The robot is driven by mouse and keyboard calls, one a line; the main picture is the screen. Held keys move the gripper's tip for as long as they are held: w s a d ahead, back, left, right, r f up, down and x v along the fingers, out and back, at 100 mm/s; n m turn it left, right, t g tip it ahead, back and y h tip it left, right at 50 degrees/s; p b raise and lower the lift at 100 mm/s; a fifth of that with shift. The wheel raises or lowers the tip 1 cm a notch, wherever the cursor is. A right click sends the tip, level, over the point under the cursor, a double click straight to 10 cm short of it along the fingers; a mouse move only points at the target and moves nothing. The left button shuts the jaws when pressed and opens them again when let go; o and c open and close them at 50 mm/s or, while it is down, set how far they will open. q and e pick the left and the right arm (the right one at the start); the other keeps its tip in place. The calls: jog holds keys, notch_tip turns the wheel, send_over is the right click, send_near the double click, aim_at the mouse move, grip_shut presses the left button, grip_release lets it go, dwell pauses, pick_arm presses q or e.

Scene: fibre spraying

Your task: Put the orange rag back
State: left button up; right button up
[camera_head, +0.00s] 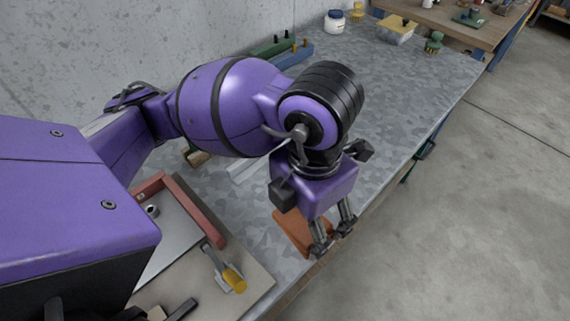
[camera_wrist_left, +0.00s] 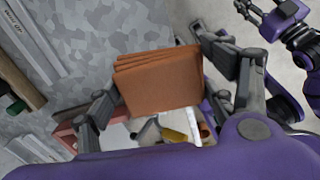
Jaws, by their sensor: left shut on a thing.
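The orange rag (camera_head: 290,230) is a folded, layered square at the front edge of the grey worktop. My left gripper (camera_head: 332,238) points down beside it in the head view and partly hides it. In the left wrist view the rag (camera_wrist_left: 160,80) sits between the fingers of my left gripper (camera_wrist_left: 155,68), which is shut on it. I cannot tell whether the rag touches the worktop. My right gripper (camera_wrist_left: 268,22) shows at the upper right of the left wrist view, apart from the rag; its opening is unclear.
Green and blue blocks (camera_head: 290,52) and a white jar (camera_head: 335,22) stand at the back. The worktop's right side (camera_head: 415,85) is clear.

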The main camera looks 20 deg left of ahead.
pick_arm(q)
jog(key=shift+d+n, duration=0.1)
jog(key=shift+n, duration=0.3)
jog(key=shift+w+f, duration=0.1)
jog(key=w+a+f, duration=0.1)
jog(key=w+f, duration=0.1)
jog(key=w, duration=0.2)
jog(key=w+a+f+b, duration=0.1)
jog(key=w+f, duration=0.2)
jog(key=w, duration=0.1)
jog(key=w+a+f, duration=0.1)
jog(key=w+f, duration=0.2)
jog(key=w, duration=0.1)
jog(key=shift+a+f+b, duration=0.1)
jog(key=shift+a+b, duration=0.05)
jog(key=shift+b, duration=0.15)
jog(key=shift+w+a+f, duration=0.15)
jog(key=shift+w+f, duration=0.3)
jog(key=shift+f, duration=0.25)
jog(key=shift+w+f, duration=0.1)
jog(key=shift+f, duration=1.5)
pick_arm(e)
jog(key=shift+s+d+f, duration=0.25)
jog(key=shift+f, duration=0.2)
jog(key=shift+s+d+f, duration=0.2)
jog(key=shift+s+f, duration=0.05)
jog(key=shift+f, duration=0.2)
pick_arm(q)
jog(key=shift+f, duration=0.15)
jog(key=o, duration=1)
